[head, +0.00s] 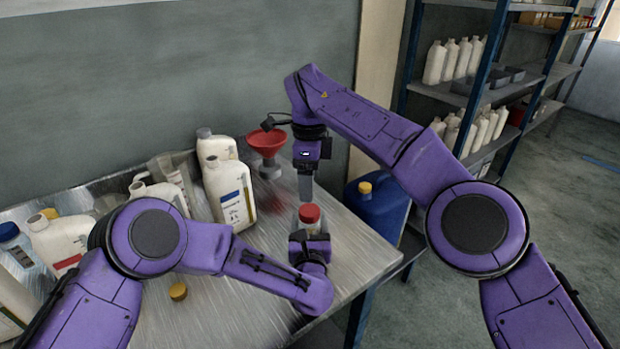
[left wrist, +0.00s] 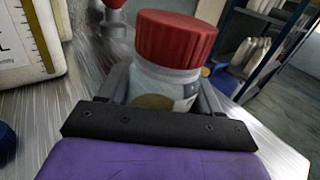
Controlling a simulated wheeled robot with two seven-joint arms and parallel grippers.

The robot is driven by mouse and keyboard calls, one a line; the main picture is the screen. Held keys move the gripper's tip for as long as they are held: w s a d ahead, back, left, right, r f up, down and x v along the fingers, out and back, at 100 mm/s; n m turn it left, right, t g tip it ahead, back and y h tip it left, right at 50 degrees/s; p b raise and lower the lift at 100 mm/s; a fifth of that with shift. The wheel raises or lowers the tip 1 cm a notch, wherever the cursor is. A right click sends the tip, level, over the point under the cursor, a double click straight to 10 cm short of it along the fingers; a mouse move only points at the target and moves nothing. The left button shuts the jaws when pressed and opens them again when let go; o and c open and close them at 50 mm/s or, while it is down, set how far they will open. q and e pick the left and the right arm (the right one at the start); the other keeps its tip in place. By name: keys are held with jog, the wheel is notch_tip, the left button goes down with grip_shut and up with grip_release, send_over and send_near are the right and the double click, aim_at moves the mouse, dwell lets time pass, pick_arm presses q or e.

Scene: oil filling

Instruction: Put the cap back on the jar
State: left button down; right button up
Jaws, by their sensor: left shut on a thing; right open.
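The jar (left wrist: 160,82) is a small clear container with a label, standing near the table's right side. The red cap (head: 309,213) sits on top of the jar's mouth; it also shows large in the left wrist view (left wrist: 176,40). I cannot tell whether it is screwed tight. My left gripper (head: 309,234) is shut around the jar's body, with a finger on each side in the left wrist view. My right gripper (head: 306,192) is open and points down, just above the cap and apart from it.
A red funnel (head: 266,142) stands behind the jar. A white bottle (head: 230,196) and several other containers crowd the left. A blue canister (head: 378,208) stands beyond the table's right edge.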

aim_at(309, 209)
jog(key=shift+f, duration=4)
jog(key=c, duration=1.1)
jog(key=m, duration=0.8)
jog(key=shift+m, duration=0.4)
jog(key=m, duration=0.9)
jog(key=o, duration=1.2)
jog(key=shift+c, duration=0.2)
